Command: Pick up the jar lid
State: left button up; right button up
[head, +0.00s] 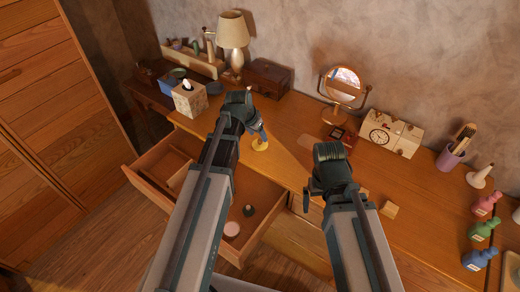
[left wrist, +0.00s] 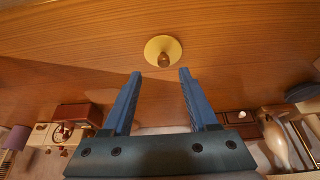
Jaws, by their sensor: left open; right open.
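The jar lid (left wrist: 163,50) is a pale yellow disc with a brown knob in the middle. It lies knob up on the wooden desk top (head: 300,120), and in the head view the lid (head: 260,145) shows just below the left fingertips. My left gripper (head: 262,134) is open and empty. In the left wrist view its two blue fingers (left wrist: 160,72) are spread, with the lid just beyond the tips and apart from them. My right gripper (head: 308,193) is open near the desk's front edge, away from the lid; its fingers are small and partly hidden.
An open drawer (head: 157,181) with a few small items juts out below the desk. A tissue box (head: 190,98), lamp (head: 233,32), round mirror (head: 343,86) and cream clock box (head: 388,134) stand at the back. Several bottles (head: 480,259) stand at the right. Desk around the lid is clear.

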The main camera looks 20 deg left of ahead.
aim_at(260, 140)
pick_arm(q)
jog(key=b+x, duration=0.4)
jog(key=x, duration=0.1)
jog(key=shift+w+a+f+b, duration=0.15)
jog(key=shift+a+b, duration=0.1)
jog(key=shift+b, duration=0.15)
grip_shut()
